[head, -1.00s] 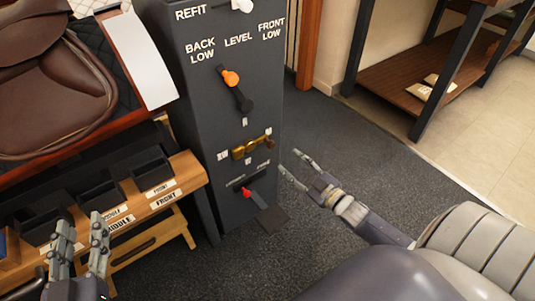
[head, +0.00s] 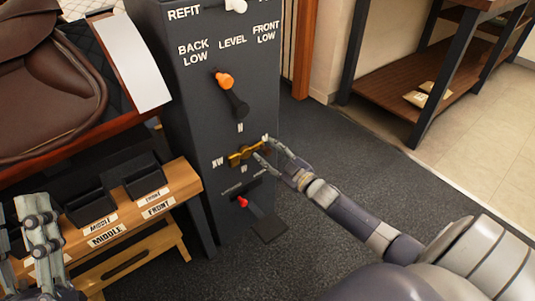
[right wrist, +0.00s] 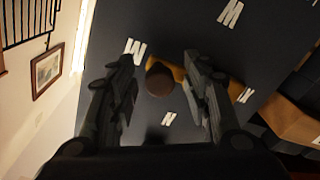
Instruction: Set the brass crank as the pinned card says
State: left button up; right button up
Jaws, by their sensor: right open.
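The brass crank (head: 240,157) is on the front of the dark grey column, with small white letters around it. Its bar lies roughly level in the head view, tilted slightly up to the right. My right gripper (head: 264,149) is open at the crank's right end. In the right wrist view the crank's round brown knob (right wrist: 160,80) shows between the open fingers, and the right finger hides part of the brass bar. I cannot tell whether the fingers touch it. My left gripper (head: 25,222) is open and empty at the lower left, partly cut off. I cannot make out a pinned card.
Above the crank is an orange-tipped lever (head: 226,82) under BACK LOW, LEVEL and FRONT LOW. Below it is a red-tipped lever (head: 243,202). A wooden bench with dark bins (head: 139,178) and a brown saddle (head: 50,85) stand left. The floor right of the column is clear.

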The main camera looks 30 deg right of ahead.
pick_arm(q)
jog(key=shift+s+a+r+t+h, duration=0.1)
jog(key=shift+s+r+t+h, duration=0.2)
jog(key=shift+s+r+t, duration=0.3)
pick_arm(e)
jog(key=shift+w, duration=0.5)
pick_arm(q)
jog(key=shift+s, duration=0.1)
pick_arm(e)
grip_shut()
jog(key=shift+r, duration=0.1)
